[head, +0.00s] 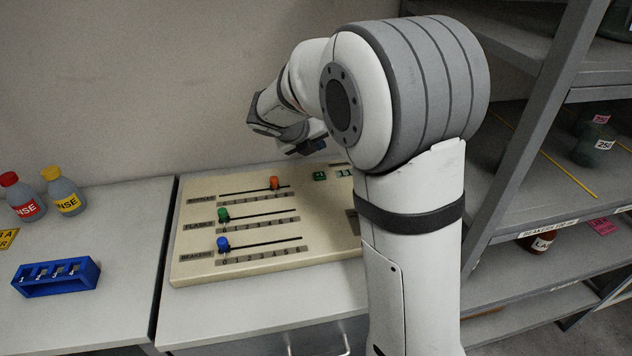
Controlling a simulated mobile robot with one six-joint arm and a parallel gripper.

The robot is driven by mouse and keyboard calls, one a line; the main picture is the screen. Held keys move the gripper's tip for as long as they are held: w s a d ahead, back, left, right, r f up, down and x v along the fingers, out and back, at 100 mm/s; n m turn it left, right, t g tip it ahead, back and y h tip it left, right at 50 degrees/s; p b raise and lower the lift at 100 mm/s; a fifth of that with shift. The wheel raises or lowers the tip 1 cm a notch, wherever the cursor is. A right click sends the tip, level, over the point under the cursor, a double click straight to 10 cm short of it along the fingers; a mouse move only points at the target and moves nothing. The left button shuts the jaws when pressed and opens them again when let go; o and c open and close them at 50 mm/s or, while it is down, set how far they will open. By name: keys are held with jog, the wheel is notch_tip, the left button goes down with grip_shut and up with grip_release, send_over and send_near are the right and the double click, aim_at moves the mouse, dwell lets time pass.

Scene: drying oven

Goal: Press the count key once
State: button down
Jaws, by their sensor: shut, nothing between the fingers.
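A cream counter panel (190,262) lies on the bench. It carries three slider tracks with number scales: an orange knob (274,183) at the back, a green knob (223,214) in the middle and a blue knob (223,244) in front. A small dark green key (319,176) sits at the panel's back, right of the orange knob; its lettering is too small to read. A pale display (345,173) is beside it, and my arm hides the panel's right part. My gripper (308,148) is shut and empty, above the panel's back edge near the green key, apart from it.
A blue rack (56,283) and two wash bottles, red-capped (22,196) and yellow-capped (64,190), stand on the left bench. A grey shelf unit (520,240) with bottles rises on the right. The wall is close behind the panel.

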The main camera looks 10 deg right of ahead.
jog(key=b, duration=0.4)
send_over(317, 177)
notch_tip(317, 177, down, 5)
jog(key=shift+r, duration=0.15)
jog(key=shift+f+b, duration=0.4)
jog(key=shift+f, duration=0.45)
jog(key=shift+f, duration=0.1)
dwell(0.9)
jog(key=shift+f, duration=0.3)
jog(key=shift+f, duration=0.5)
dwell(0.5)
dwell(0.3)
jog(key=shift+r+p, duration=0.95)
jog(key=shift+p, duration=0.2)
jog(key=shift+r, duration=0.1)
